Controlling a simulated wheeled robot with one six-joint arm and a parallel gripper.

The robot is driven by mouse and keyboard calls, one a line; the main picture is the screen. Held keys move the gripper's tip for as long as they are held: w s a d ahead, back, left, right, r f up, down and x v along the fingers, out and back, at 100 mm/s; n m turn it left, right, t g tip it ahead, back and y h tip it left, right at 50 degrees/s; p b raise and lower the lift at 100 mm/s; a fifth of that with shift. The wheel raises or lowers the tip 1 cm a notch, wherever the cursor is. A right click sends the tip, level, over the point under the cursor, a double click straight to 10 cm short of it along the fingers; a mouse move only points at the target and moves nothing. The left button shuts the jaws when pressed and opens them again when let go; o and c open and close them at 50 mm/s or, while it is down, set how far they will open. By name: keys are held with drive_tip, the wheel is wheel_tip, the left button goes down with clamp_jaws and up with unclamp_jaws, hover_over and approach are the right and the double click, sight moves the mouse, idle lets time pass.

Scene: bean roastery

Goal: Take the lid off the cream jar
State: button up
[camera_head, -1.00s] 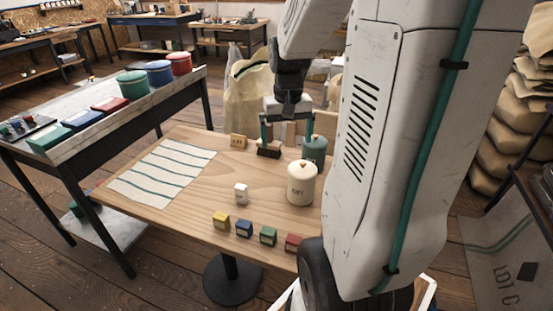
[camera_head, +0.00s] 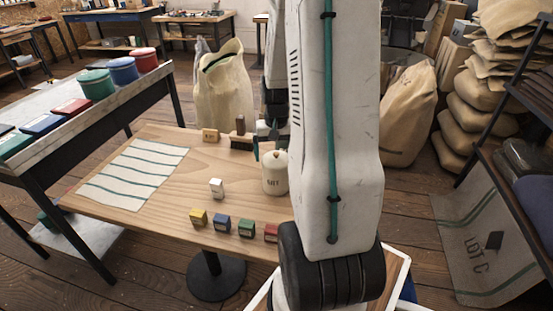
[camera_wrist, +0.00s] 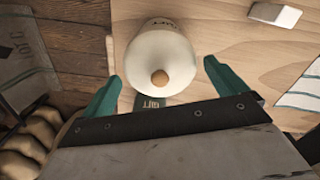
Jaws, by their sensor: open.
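The cream jar (camera_head: 275,180) stands upright at the right part of the wooden table, with dark lettering on its front. Its cream lid (camera_wrist: 165,50) is on it, with a round wooden knob (camera_wrist: 160,77) on top. My gripper (camera_wrist: 162,72) is open and empty. In the wrist view its teal fingers lie on either side of the lid, apart from it. In the head view my arm hides most of the gripper; a teal finger (camera_head: 256,149) shows behind the jar. Height above the lid is hard to tell.
A white block (camera_head: 217,187) and several coloured blocks stand on the table (camera_head: 165,218), beside a striped cloth (camera_head: 135,172). A brush (camera_head: 241,139) and a wooden block (camera_head: 210,135) are at the back.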

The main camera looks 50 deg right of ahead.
drive_tip(key=c, duration=1.1)
drive_tip(key=shift+c, duration=0.2)
